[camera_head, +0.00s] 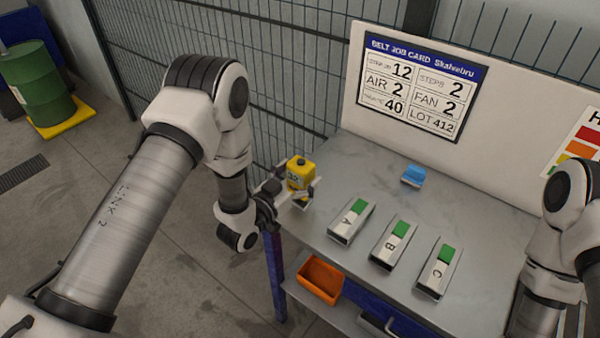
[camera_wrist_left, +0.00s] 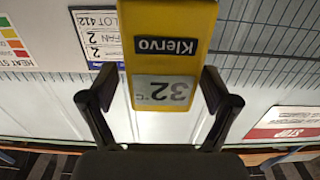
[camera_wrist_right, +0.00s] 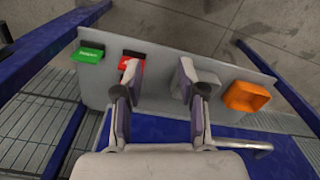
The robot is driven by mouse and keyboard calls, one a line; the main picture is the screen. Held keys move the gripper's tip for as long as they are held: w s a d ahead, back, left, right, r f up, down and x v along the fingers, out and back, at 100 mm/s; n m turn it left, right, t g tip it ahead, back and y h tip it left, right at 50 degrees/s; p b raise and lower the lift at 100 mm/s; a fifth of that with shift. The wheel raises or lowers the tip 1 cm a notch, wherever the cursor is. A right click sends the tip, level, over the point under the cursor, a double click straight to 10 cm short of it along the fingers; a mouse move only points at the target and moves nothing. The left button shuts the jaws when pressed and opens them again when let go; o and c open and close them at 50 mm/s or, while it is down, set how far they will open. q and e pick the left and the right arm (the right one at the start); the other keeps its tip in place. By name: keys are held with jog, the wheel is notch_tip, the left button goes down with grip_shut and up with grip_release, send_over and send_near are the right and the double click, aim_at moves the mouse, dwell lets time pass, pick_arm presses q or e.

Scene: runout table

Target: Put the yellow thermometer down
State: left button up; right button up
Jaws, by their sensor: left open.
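The yellow thermometer (camera_head: 299,172) stands upright at the left end of the grey table. In the left wrist view the thermometer (camera_wrist_left: 165,45) appears upside down, with the name "Klervo" and a display reading 32 °C. My left gripper (camera_head: 293,192) is open around it; the left wrist view shows a finger on each side (camera_wrist_left: 160,88), with a gap to its body. Its base is partly hidden by the gripper in the head view. My right gripper (camera_wrist_right: 158,75) is open and empty above a lower shelf; its fingers are out of the head view.
Holders A (camera_head: 350,222), B (camera_head: 394,244) and C (camera_head: 437,268) with green patches stand on the table (camera_head: 335,162). A blue block (camera_head: 413,175) lies behind them. An orange bin (camera_head: 320,279) is on the lower shelf. A job card board (camera_head: 419,87) stands at the back.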

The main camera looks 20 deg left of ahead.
pick_arm(q)
jog(key=shift+f, duration=0.1)
jog(key=shift+f, duration=0.1)
jog(key=b+v, duration=0.4)
jog(key=v, duration=0.8)
jog(key=s+f+n+g+y, duration=0.1)
jog(key=s+f+g+y, duration=0.4)
jog(key=f, duration=1)
jog(key=s+a+f+n+g, duration=0.1)
jog(key=s+f+g, duration=0.2)
jog(key=s, duration=0.3)
jog(key=s+a+f+n+g, duration=0.1)
jog(key=s+f+g, duration=0.2)
jog(key=s+g, duration=0.2)
jog(key=s+a+f+n+g+y, duration=0.1)
jog(key=s+f+g, duration=0.2)
jog(key=s, duration=0.5)
jog(key=shift+g+p, duration=0.3)
jog(key=shift+g, duration=0.2)
jog(key=shift+o, duration=0.4)
jog(key=shift+w+a, duration=0.15)
